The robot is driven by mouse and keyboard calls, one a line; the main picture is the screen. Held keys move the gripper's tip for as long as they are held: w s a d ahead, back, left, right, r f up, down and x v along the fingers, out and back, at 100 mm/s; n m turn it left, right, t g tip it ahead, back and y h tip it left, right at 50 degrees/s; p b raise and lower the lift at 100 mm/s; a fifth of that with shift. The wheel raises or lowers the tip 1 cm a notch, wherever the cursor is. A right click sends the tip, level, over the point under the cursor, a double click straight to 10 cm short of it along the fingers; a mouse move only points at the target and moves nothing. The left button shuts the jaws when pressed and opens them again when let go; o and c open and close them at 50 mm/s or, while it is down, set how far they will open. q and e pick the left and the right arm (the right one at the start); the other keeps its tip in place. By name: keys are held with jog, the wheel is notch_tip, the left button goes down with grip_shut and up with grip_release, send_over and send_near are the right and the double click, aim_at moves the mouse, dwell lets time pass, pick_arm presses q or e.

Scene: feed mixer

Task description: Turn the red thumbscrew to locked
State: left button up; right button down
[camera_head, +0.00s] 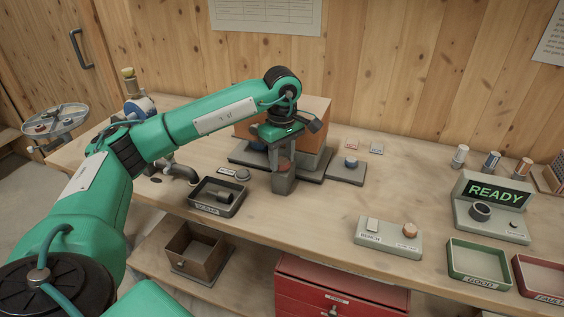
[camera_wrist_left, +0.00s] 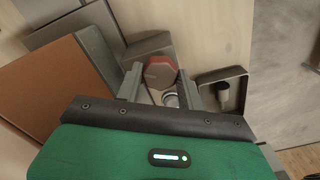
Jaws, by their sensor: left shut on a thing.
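The red thumbscrew (camera_wrist_left: 160,68) shows in the left wrist view as a faceted red knob between the two fingers. In the head view only a small brownish-red part of it (camera_head: 284,164) shows at the fingers. My left gripper (camera_head: 284,160) points down over it, with a finger on either side, and is shut on it. The gripper also shows in the left wrist view (camera_wrist_left: 160,88). A grey block (camera_head: 284,185) stands below the knob. The lock markings cannot be read. My right gripper is not in view.
An orange-brown box (camera_head: 312,130) on a dark base stands close behind the gripper. A dark tray (camera_head: 218,209) lies left of it, a small grey plate with a knob (camera_head: 350,164) right. A button box (camera_head: 388,238) and a READY display (camera_head: 492,192) stand further right. The bench between is clear.

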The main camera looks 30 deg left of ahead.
pick_arm(q)
jog(key=m+b, duration=0.3)
jog(key=m, duration=0.5)
jog(key=shift+r+m+b, duration=0.1)
jog(key=shift+m+b, duration=0.5)
jog(key=shift+m, duration=1.3)
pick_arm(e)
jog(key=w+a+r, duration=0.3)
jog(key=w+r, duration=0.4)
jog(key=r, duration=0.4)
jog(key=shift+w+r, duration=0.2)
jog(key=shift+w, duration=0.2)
pick_arm(q)
jog(key=o, duration=1)
jog(key=shift+c, duration=0.2)
